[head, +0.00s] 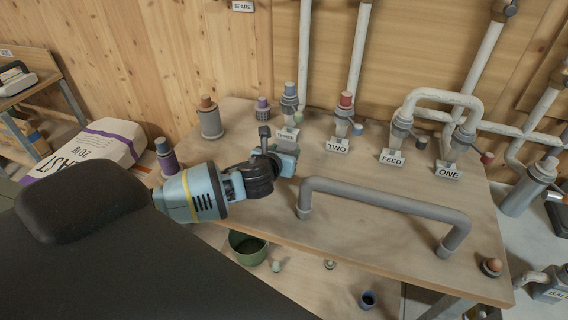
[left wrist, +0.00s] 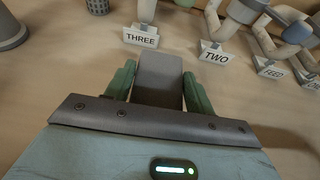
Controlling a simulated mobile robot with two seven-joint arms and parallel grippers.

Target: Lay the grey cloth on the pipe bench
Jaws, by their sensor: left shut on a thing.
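The pipe bench (head: 365,228) is a wooden-topped table with pipes, valves and a grey pipe rail on it. My left gripper (head: 284,155) is over the bench, left of the rail and in front of the tag THREE. In the left wrist view its two green fingers (left wrist: 158,88) are shut on a grey, flat-faced piece (left wrist: 159,76), which looks like the folded grey cloth. The cloth cannot be made out clearly in the head view, and I cannot tell whether it touches the bench top. My right gripper is not in view.
The grey pipe rail (head: 385,197) arches over the bench's front right. Tags THREE, TWO (head: 337,146), FEED (head: 392,157) and ONE (head: 448,171) stand behind. A green pot (head: 247,247) sits below. Bare wood lies under the rail.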

